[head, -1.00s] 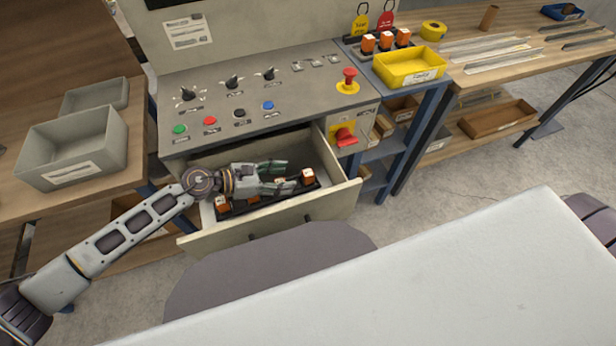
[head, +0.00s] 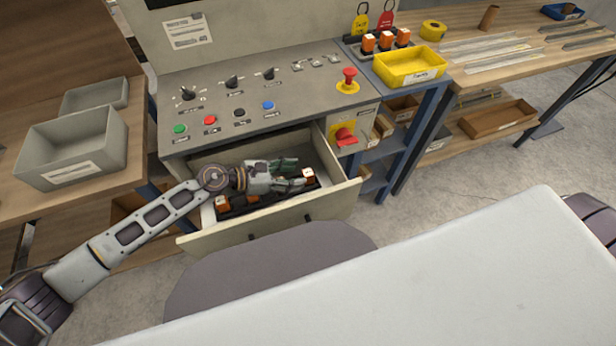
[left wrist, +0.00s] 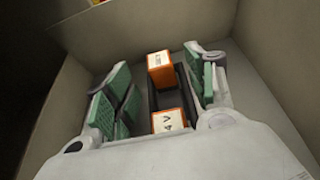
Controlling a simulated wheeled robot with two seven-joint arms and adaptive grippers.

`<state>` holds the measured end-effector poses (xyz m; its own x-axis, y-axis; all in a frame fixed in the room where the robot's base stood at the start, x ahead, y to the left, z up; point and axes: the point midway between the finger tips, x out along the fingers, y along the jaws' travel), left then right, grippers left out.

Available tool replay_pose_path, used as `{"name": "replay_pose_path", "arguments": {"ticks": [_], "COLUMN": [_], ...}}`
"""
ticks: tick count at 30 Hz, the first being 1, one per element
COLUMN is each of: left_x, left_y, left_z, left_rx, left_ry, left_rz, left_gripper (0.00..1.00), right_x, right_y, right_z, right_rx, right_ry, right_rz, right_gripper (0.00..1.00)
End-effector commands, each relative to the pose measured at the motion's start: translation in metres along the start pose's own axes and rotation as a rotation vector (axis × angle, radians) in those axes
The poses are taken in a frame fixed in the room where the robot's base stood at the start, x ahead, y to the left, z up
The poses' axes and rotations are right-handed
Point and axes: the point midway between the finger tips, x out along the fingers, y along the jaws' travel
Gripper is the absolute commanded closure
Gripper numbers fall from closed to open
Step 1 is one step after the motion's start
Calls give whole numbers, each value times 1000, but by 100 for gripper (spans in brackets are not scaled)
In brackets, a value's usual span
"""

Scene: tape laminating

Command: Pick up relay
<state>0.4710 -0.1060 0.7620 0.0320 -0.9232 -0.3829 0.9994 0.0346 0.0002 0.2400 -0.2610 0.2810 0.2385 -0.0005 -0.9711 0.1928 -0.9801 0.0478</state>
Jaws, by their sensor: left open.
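Orange-and-white relays stand in a black holder in the open drawer (head: 330,207). In the head view one relay (head: 308,176) is at the right end and another relay (head: 222,203) at the left end; my arm partly hides the rest. My left gripper (head: 292,174) is inside the drawer, above the holder, open and empty. In the left wrist view its green-padded fingers (left wrist: 160,98) stand apart on both sides of the holder. A far relay (left wrist: 160,70) and a nearer relay (left wrist: 168,122) show between them. My right gripper is not seen.
The control panel (head: 300,92) with knobs and buttons overhangs the drawer. Drawer walls are close around my gripper. Several more relays (head: 385,41) stand on the side shelf behind a yellow bin (head: 410,70). A grey bin (head: 70,150) sits at left.

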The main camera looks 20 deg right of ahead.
Motion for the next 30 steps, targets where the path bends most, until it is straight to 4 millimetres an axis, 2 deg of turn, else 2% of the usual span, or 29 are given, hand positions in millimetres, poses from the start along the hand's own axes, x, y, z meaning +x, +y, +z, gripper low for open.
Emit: {"name": "replay_pose_path", "arguments": {"ticks": [9,25,30], "left_x": [24,26,26], "left_y": [1,1,1], "left_z": [0,0,0], "left_rx": [-1,0,0], "left_ry": [0,0,0], "left_rz": [0,0,0], "left_gripper": [45,45,65], "right_x": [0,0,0], "right_y": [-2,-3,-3], "right_z": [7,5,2], "right_rx": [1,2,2], "right_ry": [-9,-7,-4], "right_rz": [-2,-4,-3], "right_gripper": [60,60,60]}}
